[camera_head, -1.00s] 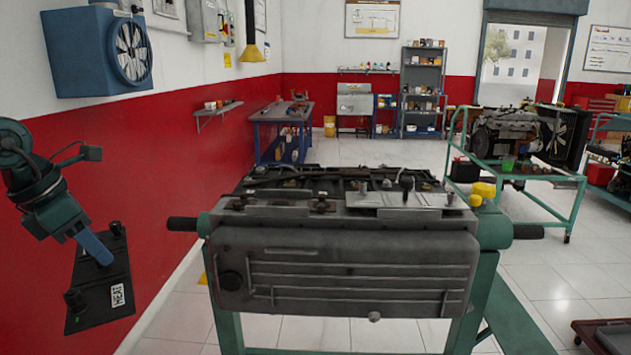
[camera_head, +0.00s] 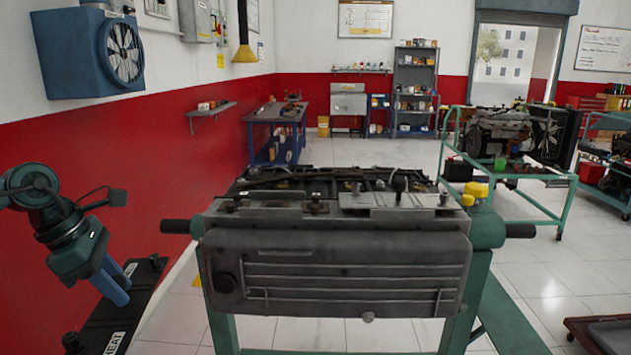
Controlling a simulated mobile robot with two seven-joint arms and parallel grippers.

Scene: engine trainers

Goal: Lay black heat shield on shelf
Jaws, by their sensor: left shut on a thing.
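My left gripper (camera_head: 117,292) comes in from the left and is shut on the black heat shield (camera_head: 98,323). The shield is a dark plate with white labels, one reading HEAT, and round knobs at its corners. It hangs in the air left of the engine, tilted, and its lower part is cut off by the picture's bottom edge. A small wall shelf (camera_head: 211,111) is on the red wall beyond, with small items on it. A tall grey shelf unit (camera_head: 415,84) stands at the back wall. My right gripper is not in view.
A grey engine (camera_head: 335,268) on a green stand fills the middle, with bars sticking out both sides. A blue workbench (camera_head: 275,116) stands behind it. A green cart (camera_head: 527,190) with another engine is at right.

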